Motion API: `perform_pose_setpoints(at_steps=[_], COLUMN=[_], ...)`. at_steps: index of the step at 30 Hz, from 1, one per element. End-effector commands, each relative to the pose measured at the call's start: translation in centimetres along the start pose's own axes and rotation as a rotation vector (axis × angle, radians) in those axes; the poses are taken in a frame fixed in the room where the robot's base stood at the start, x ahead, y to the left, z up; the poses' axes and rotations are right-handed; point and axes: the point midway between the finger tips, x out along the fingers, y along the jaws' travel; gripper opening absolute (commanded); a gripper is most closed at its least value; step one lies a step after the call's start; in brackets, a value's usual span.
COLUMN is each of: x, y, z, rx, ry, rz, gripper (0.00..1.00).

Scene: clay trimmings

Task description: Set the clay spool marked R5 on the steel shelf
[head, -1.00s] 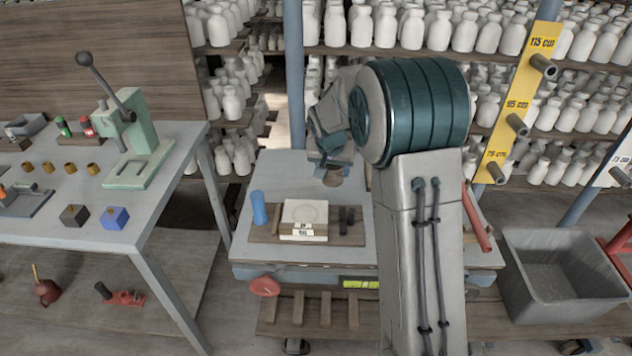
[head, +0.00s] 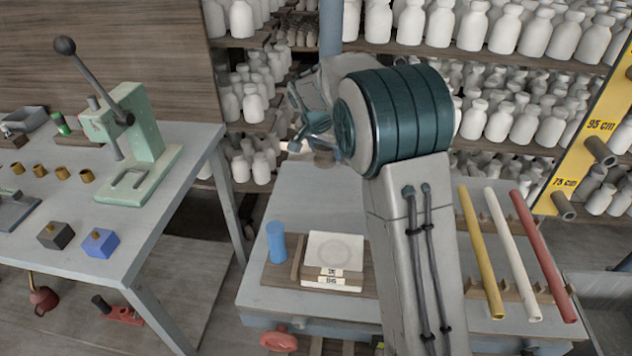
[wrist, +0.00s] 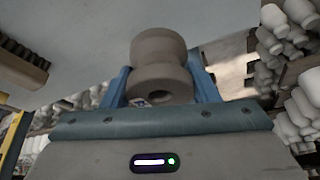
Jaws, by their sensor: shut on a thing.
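My gripper (wrist: 160,78) is shut on a grey-brown clay spool (wrist: 158,48), with a blue finger on each side of it in the wrist view. A small label shows at the spool's lower left, but its marking is unreadable. In the head view my gripper (head: 310,132) is above the far end of the grey worktable (head: 255,292), partly hidden by my arm. I cannot pick out a shelf that is clearly steel.
Racks of white bottles (head: 500,120) stand behind. The worktable holds a blue cylinder (head: 277,241), a white block (head: 335,251), and yellow (head: 480,250), white (head: 512,252) and red (head: 540,252) rods. A bench with a green press (head: 140,150) stands left.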

Motion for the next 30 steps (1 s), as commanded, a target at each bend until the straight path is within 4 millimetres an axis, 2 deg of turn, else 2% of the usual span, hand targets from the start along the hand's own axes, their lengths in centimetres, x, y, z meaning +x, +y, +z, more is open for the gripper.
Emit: perform_pose_setpoints(at_steps=[3,7,13,20,30], x=[0.6,1.0,1.7,4.6,5.1], y=[-1.4,-2.2,-2.5,-2.5,-2.5], z=[2.6,4.3,5.2,6.4,6.5], rx=[-0.005,-0.001,0.001,0.000,0.000], ry=[0.000,0.000,0.000,-0.001,0.001], rz=[-0.001,-0.001,0.002,0.002,-0.001], gripper=[0.24,0.24,0.24,0.24,0.24])
